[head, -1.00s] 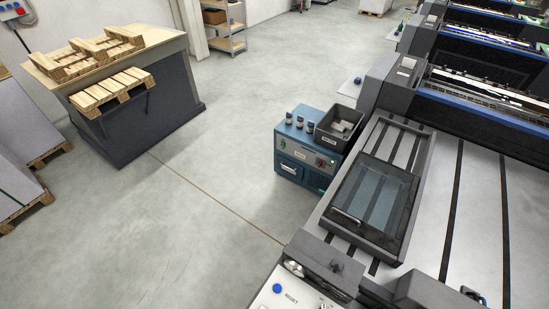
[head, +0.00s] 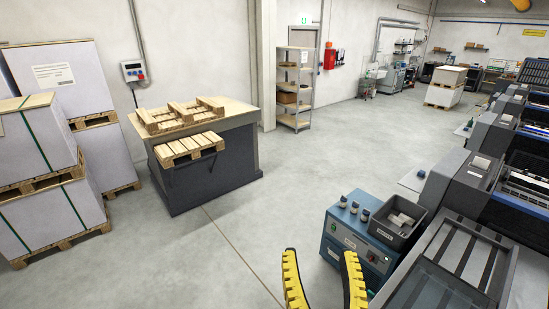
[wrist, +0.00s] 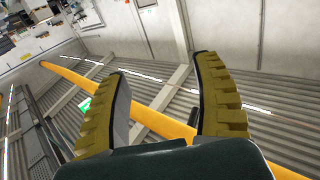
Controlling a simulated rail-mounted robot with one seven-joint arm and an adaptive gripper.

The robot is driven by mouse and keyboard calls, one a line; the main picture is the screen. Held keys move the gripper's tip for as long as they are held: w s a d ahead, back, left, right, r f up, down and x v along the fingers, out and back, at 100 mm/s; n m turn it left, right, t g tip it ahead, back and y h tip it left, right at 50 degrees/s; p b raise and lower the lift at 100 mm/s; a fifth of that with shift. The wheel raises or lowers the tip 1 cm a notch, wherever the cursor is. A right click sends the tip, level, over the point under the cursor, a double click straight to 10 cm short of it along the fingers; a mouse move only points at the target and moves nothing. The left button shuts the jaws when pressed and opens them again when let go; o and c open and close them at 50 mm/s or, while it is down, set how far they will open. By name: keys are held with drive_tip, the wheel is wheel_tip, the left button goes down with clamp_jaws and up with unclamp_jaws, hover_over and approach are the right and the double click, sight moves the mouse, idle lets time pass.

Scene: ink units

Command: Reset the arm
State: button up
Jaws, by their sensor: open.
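My gripper (head: 322,277) shows at the bottom middle of the head view, its two yellow ribbed fingers pointing up and spread apart. It is open with nothing between the fingers. In the wrist view the two fingers (wrist: 165,95) stand apart against the ceiling, with a yellow pipe (wrist: 165,122) behind them. The rest of my arm is out of the head view.
A blue cabinet (head: 345,245) with small bottles on top stands right of my gripper, beside a dark grey bin (head: 385,236). The printing press (head: 440,265) fills the right side. A bench (head: 215,185) with wooden pallets stands left. The floor between is clear.

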drive_tip(key=s+r+t, duration=0.4)
drive_tip(key=s+r, duration=0.1)
drive_tip(key=r, duration=0.5)
